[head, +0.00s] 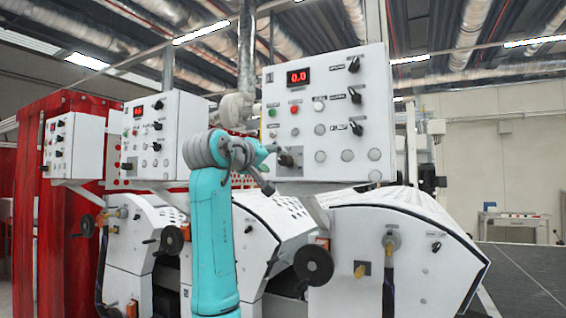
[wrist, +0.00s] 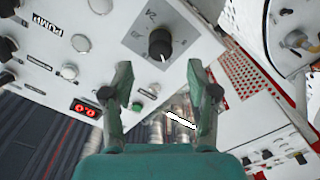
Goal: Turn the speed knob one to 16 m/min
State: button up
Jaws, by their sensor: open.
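The speed knob (wrist: 160,43) is a round black knob with a pointer line on the white control panel (wrist: 205,45), with faint scale marks beside it. In the head view it is the dark knob (head: 286,160) at the panel's lower left, close to the end of my arm. My gripper (wrist: 160,70) is open and empty. Its two green fingers point toward the panel, and the knob shows in the gap just past the fingertips, with no contact visible. The panel's red display (head: 299,77) reads 0.0. In the head view my gripper's fingers are hard to make out.
A green button (head: 272,112), a red button (head: 294,110) and several black knobs sit on the same panel. Two similar panels (head: 150,135) (head: 73,145) stand to the left. A black handwheel (head: 314,265) sticks out below.

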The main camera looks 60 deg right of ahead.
aim_at(282, 161)
jog(key=d, duration=0.6)
jog(key=shift+w+d, duration=0.3)
grip_shut()
